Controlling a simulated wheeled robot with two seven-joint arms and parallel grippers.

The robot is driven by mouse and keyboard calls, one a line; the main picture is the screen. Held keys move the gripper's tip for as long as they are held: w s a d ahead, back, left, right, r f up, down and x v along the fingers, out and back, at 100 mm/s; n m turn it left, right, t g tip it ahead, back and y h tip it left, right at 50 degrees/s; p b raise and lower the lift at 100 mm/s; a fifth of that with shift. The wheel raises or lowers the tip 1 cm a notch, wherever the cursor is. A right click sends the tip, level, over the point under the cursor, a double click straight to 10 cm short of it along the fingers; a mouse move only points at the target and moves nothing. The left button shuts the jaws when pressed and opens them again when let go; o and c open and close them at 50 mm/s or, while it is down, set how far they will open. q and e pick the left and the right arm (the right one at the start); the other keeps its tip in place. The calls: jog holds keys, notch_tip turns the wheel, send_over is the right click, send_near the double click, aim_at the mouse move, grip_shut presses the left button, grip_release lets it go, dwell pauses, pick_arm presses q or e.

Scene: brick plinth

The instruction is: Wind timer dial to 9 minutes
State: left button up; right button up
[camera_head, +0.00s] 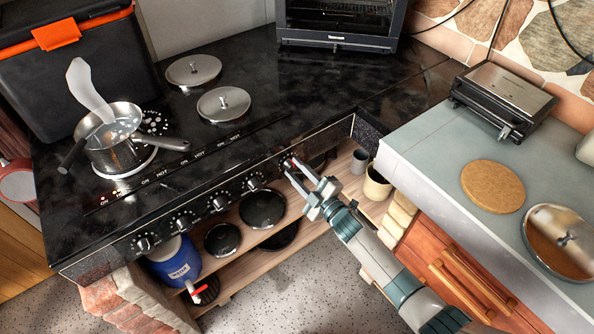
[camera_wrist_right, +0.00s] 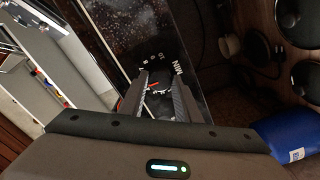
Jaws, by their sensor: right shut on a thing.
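The timer dial (camera_wrist_right: 159,87) is a dark round knob with a red mark and white numbers around it. It sits on the stove's black front panel, and the marked number cannot be read. In the head view only a bit of the dial (camera_head: 286,163) shows, at the panel's right end. My right gripper (camera_head: 291,167) reaches it from the front right. In the right wrist view my right gripper's fingers (camera_wrist_right: 160,80) stand on both sides of the dial, shut on it. My left gripper is not in view.
Several other knobs (camera_head: 219,202) line the panel to the left. Below are shelves with pans (camera_head: 262,208) and a blue container (camera_head: 174,261). A drawer cabinet (camera_head: 470,275) with a grey counter (camera_head: 425,150) stands to the right.

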jog(key=m, duration=0.4)
jog(key=shift+m, duration=0.3)
jog(key=m, duration=0.4)
jog(key=shift+f+m, duration=0.1)
jog(key=shift+m, duration=0.2)
jog(key=m+b, duration=0.1)
jog(key=m, duration=0.2)
jog(key=m+b, duration=0.1)
jog(key=m, duration=0.4)
jog(key=shift+b, duration=0.3)
jog(key=shift+m, duration=0.6)
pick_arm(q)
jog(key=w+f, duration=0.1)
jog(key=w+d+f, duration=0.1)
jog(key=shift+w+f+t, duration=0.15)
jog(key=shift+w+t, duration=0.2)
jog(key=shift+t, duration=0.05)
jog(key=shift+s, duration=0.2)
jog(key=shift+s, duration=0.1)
pick_arm(e)
jog(key=o, duration=1.1)
jog(key=shift+c, duration=0.2)
jog(key=shift+d, duration=0.1)
